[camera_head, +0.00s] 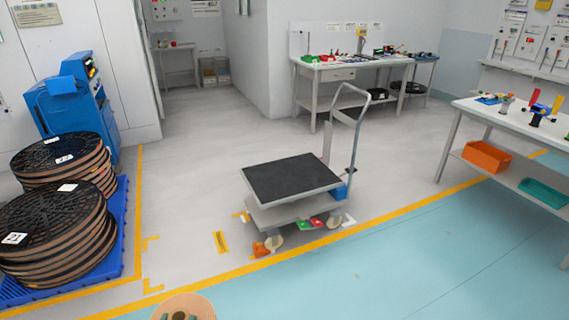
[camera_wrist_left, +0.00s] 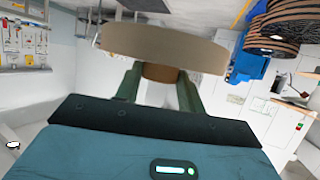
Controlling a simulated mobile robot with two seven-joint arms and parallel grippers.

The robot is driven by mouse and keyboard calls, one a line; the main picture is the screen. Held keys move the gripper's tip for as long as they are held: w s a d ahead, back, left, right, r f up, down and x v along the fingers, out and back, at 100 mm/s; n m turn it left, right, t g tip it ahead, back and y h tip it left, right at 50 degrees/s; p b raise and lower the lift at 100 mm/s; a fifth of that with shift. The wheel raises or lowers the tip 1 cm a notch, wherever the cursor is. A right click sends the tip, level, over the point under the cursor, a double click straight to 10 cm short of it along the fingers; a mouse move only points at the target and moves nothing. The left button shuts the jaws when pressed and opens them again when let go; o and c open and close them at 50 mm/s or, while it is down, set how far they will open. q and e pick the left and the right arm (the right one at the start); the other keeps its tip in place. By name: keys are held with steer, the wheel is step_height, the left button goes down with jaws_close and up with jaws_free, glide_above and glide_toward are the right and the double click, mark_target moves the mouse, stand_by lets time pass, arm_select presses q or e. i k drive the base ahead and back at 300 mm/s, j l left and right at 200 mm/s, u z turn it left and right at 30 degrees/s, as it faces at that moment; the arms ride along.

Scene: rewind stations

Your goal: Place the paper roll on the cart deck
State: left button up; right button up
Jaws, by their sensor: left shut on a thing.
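The paper roll (camera_head: 197,304), a flat tan disc with a darker core, shows at the bottom edge of the head view, partly cut off. It also fills the top middle of the left wrist view (camera_wrist_left: 165,43). My left gripper (camera_wrist_left: 160,77) is shut on the roll's brown core, one green finger on each side. In the head view the roll is nearer to me than the cart and apart from it. The cart deck (camera_head: 290,178) is a dark, empty top surface with a grey rim, in the middle. My right gripper is not in view.
The cart's upright handle (camera_head: 357,137) rises at the deck's right rear. Large dark reels (camera_head: 52,222) stand on a blue pallet (camera_head: 124,230) at left. A workbench (camera_head: 525,125) with bins stands at right. The floor (camera_head: 400,260) in front of the cart is clear.

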mark_target(269, 180)
steer(key=i+u, duration=0.2)
steer(key=i, duration=1)
steer(key=i+j+z, duration=0.1)
steer(key=i, duration=1.1)
steer(key=i+z, duration=0.2)
steer(key=i, duration=0.25)
steer(key=i+j+z, duration=0.15)
steer(key=i, duration=0.3)
